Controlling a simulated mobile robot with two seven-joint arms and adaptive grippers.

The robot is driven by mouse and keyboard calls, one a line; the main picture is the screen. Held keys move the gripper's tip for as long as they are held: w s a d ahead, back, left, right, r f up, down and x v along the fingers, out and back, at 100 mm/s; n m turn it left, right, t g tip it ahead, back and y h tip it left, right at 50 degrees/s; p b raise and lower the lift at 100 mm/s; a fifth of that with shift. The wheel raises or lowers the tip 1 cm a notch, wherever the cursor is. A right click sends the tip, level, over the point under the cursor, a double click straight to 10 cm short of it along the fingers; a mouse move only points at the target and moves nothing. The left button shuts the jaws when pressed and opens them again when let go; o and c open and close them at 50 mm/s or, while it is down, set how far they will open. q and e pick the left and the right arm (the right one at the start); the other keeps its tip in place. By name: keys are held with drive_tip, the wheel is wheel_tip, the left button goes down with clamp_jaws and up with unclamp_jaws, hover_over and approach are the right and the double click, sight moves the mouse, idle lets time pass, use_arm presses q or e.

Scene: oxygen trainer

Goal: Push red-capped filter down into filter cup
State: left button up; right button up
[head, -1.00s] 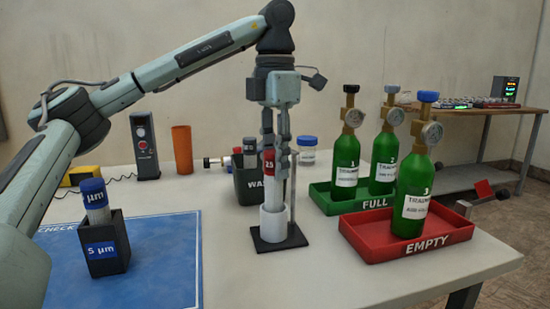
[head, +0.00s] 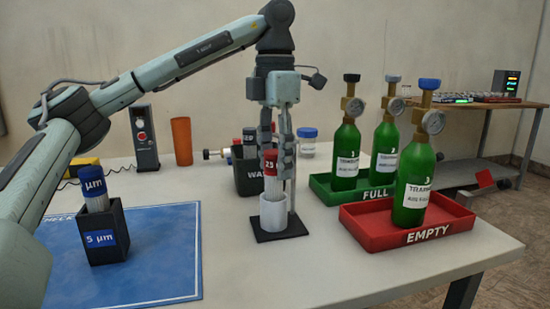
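The red-capped filter (head: 271,165) stands nearly upright in the white filter cup (head: 273,214), with its pale ribbed body showing above the rim. The cup sits on a black base plate. My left gripper (head: 278,146) points straight down at the filter from above and behind. Its fingers are close beside the red cap, and the cap partly covers the left finger. I cannot tell whether the fingers touch the cap or grip it. The lower end of the filter is hidden inside the cup. My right gripper is not in view.
A blue-capped filter (head: 94,187) stands in a black 5 µm holder on the blue mat (head: 165,245). A dark waste bin (head: 247,180) is just behind the cup. Green bottles stand in the green tray (head: 322,191) and red tray (head: 362,237) to the right.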

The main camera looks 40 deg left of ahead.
use_arm(q)
drive_tip(key=shift+o, duration=0.2)
wheel_tip(320, 180, up, 12)
idle(0.7)
idle(0.4)
